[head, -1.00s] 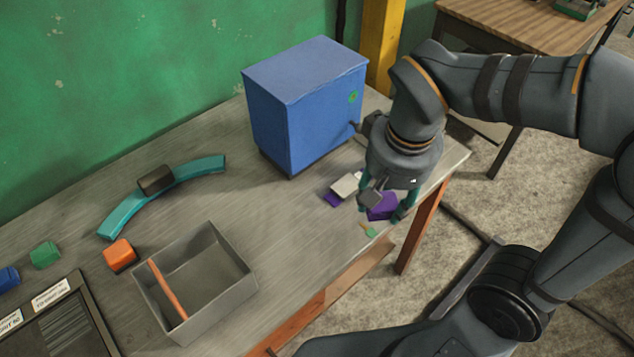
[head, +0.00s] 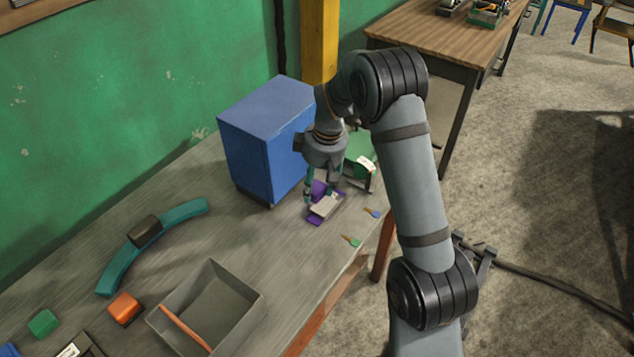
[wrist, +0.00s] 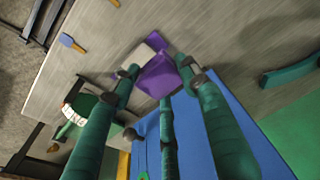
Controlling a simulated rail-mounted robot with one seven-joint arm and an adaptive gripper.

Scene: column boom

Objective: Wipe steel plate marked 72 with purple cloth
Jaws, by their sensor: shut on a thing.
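The purple cloth (head: 318,188) is a folded pad held between the fingers of my gripper (head: 322,192). It also shows in the wrist view (wrist: 157,80), between the fingertips. A pale grey block (head: 324,206) with purple along its edges lies on the bench just in front of the cloth. In the wrist view the cloth partly hides this block (wrist: 141,54), and I cannot tell whether they touch. I can read no 72 on any surface, so I cannot tell which thing is the marked steel plate.
A blue cabinet (head: 262,140) stands close left of my gripper. A green item with a white label (head: 361,163) is behind it to the right. A grey bin (head: 215,305) stands at front left.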

